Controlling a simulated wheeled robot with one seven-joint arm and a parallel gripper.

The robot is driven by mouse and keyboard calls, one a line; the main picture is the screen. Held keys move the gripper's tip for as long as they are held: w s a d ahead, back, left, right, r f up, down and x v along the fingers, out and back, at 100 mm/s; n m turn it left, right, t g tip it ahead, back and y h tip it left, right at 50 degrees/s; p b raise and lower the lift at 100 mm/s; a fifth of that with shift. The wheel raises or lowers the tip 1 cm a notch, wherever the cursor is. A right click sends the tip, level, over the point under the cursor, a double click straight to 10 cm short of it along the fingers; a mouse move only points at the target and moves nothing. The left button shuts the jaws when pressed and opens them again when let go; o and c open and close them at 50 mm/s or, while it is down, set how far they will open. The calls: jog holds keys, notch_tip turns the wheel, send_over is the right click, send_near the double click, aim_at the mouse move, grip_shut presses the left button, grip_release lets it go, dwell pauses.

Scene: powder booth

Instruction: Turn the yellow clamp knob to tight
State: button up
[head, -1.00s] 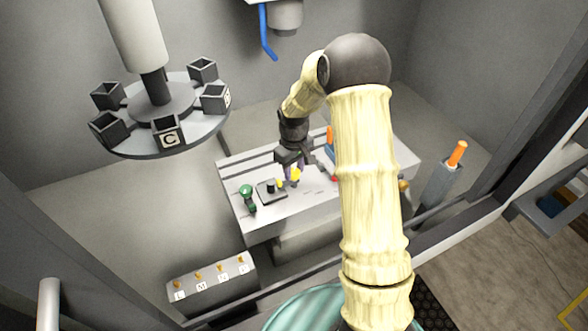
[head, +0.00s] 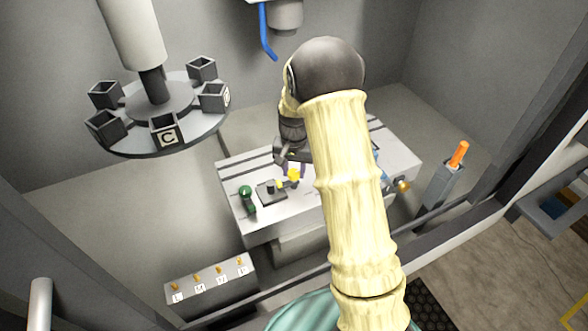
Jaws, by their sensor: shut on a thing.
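The yellow clamp knob (head: 293,176) shows on the grey bench (head: 240,214) in the middle of the head view. My gripper (head: 288,166) is above and around it, pointing down, with its fingers at the knob. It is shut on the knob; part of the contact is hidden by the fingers. A dark block with a black post (head: 270,191) sits just left of the knob. The knob's tight marking cannot be read at this size.
A green-topped handle (head: 246,195) stands at the bench's left. A carousel (head: 190,135) with several square cups hangs at the upper left. A box with several small levers (head: 210,280) is at the lower left. An orange-handled thing (head: 458,154) sits in a grey holder at right.

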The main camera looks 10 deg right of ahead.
aim_at(294, 172)
jog(key=m+p, duration=0.1)
jog(key=m, duration=0.5)
jog(key=shift+r, duration=0.15)
jog(key=m+p, duration=0.2)
jog(key=m, duration=0.3)
jog(key=shift+m, duration=0.3)
jog(key=o, duration=1)
notch_tip(294, 172, up, 17)
jog(key=b, duration=0.2)
jog(key=shift+b, duration=0.3)
